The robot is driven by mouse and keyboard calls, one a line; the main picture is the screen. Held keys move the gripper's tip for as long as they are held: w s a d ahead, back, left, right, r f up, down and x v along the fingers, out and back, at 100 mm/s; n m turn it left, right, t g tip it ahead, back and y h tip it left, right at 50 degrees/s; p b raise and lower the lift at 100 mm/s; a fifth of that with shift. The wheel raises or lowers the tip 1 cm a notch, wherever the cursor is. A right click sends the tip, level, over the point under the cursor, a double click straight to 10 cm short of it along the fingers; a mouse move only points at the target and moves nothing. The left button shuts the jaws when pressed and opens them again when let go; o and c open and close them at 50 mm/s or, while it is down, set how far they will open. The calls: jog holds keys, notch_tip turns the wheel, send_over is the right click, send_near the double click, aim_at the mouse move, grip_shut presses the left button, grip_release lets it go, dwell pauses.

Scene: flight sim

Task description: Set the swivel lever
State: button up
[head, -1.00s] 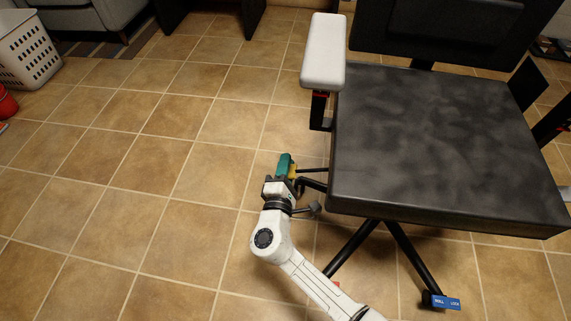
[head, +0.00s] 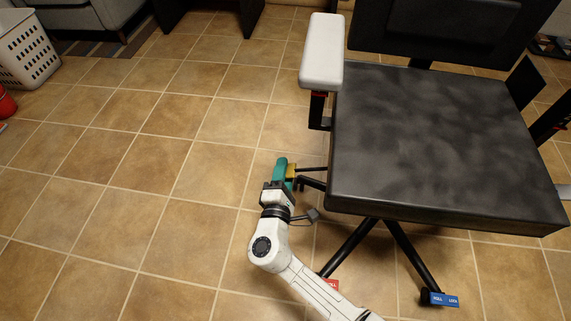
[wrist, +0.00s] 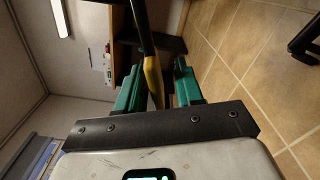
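A lever with a yellow handle (head: 291,173) sticks out on a thin black rod from under the left side of the office chair's black seat (head: 440,140). My gripper (head: 282,171), with green fingers, is at this handle, low beside the seat. In the wrist view the yellow handle (wrist: 152,82) lies between the two green fingers of my gripper (wrist: 158,86). The fingers are apart, with a narrow gap showing on each side of the handle. A second dark rod (head: 314,184) shows just below the first. The rest of the mechanism is hidden under the seat.
A white armrest (head: 322,52) stands above and behind my gripper. Tiled floor to the left is clear; a white basket (head: 27,50) stands far left.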

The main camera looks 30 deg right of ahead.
jog(key=p+v, duration=0.2)
jog(key=v, duration=0.7)
dwell(0.4)
